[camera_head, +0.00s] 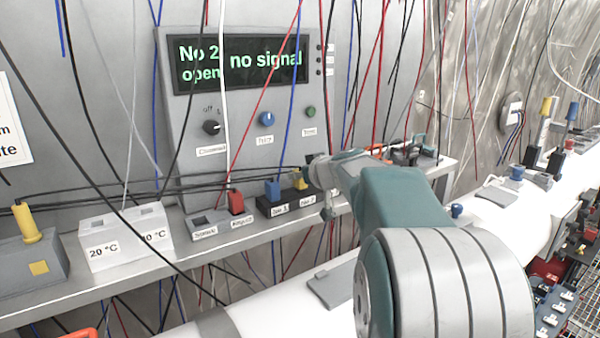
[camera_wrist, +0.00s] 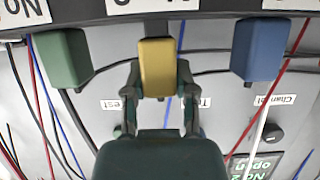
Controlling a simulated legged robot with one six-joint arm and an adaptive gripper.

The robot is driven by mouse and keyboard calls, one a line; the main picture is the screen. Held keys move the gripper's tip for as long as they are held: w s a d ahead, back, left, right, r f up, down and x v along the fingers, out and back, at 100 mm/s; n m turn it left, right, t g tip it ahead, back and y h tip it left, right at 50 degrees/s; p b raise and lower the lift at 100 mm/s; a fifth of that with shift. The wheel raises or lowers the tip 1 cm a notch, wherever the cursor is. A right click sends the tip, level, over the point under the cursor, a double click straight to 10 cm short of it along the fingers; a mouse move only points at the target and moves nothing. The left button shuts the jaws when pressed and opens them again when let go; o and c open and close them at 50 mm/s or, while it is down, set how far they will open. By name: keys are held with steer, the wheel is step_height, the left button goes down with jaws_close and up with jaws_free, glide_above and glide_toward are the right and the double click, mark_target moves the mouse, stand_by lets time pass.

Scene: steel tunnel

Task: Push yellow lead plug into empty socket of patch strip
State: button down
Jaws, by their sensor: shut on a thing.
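The yellow lead plug (camera_wrist: 157,68) is between the two fingers of my gripper (camera_wrist: 157,88) in the wrist view, with its end at the dark patch strip (camera_wrist: 215,13). I cannot tell how deep the plug sits. A green plug (camera_wrist: 66,58) stands to its left and a blue plug (camera_wrist: 260,50) to its right. In the head view the patch strip (camera_head: 284,208) lies on the shelf, with the blue plug (camera_head: 272,189) and the yellow plug (camera_head: 300,181) on it. My gripper (camera_head: 316,178) is at the yellow plug; my arm hides the strip's right end.
A panel display (camera_head: 240,63) reads "No 2 open" and "no signal". A grey block with a red plug (camera_head: 236,203) and white temperature blocks (camera_head: 125,238) stand left on the shelf. Another yellow plug (camera_head: 26,222) is far left. Thin cables hang in front of the panel.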

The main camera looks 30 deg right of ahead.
steer(key=shift+f, duration=0.45)
steer(key=shift+c, duration=1.7)
jaws_free()
steer(key=v, duration=1.2)
steer(key=shift+f, duration=0.1)
